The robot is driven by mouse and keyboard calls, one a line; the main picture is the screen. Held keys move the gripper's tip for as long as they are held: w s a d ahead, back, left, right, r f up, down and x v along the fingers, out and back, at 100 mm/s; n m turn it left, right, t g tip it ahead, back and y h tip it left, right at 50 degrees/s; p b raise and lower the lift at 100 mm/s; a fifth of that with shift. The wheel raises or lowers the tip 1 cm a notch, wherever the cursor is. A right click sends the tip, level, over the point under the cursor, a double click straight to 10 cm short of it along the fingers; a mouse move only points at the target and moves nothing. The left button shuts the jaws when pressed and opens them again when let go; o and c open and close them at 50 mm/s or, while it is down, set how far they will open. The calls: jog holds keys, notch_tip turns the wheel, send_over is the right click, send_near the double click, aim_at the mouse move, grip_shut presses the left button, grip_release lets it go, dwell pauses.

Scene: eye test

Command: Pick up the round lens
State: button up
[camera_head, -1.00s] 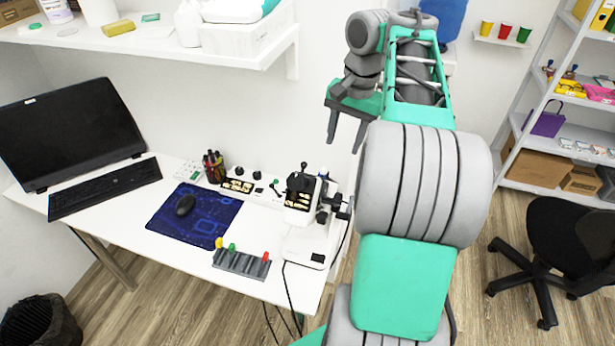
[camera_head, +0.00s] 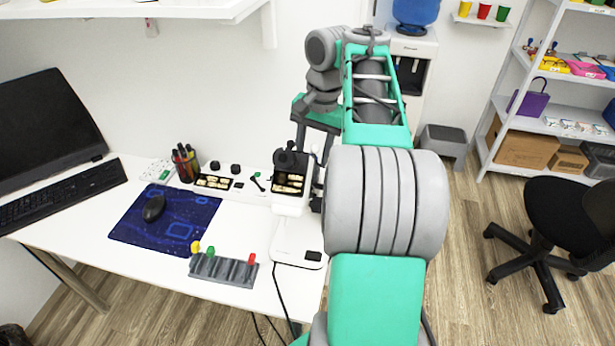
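My gripper (camera_head: 314,142) hangs fingers down behind the white and black eye-test device (camera_head: 291,185) at the right end of the desk. Its two dark fingers look spread with nothing seen between them; the tips are partly hidden behind the device. I cannot single out the round lens for certain. Two small round black pieces (camera_head: 236,169) stand on the desk left of the device. A black tray (camera_head: 213,182) with pale pieces lies beside them. A small stick-like tool (camera_head: 257,180) lies nearer the device. My gripper is apart from these.
The white desk (camera_head: 150,262) also holds a pen cup (camera_head: 186,164), a blue mouse mat (camera_head: 128,226), and a grey rack (camera_head: 222,270) with coloured-topped pieces. A monitor (camera_head: 45,130) stands left. A white shelf (camera_head: 130,10) hangs above. A black chair (camera_head: 565,215) stands right.

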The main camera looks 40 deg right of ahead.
jog(key=shift+f, duration=0.1)
jog(key=shift+c, duration=0.3)
grip_shut()
dwell(1.0)
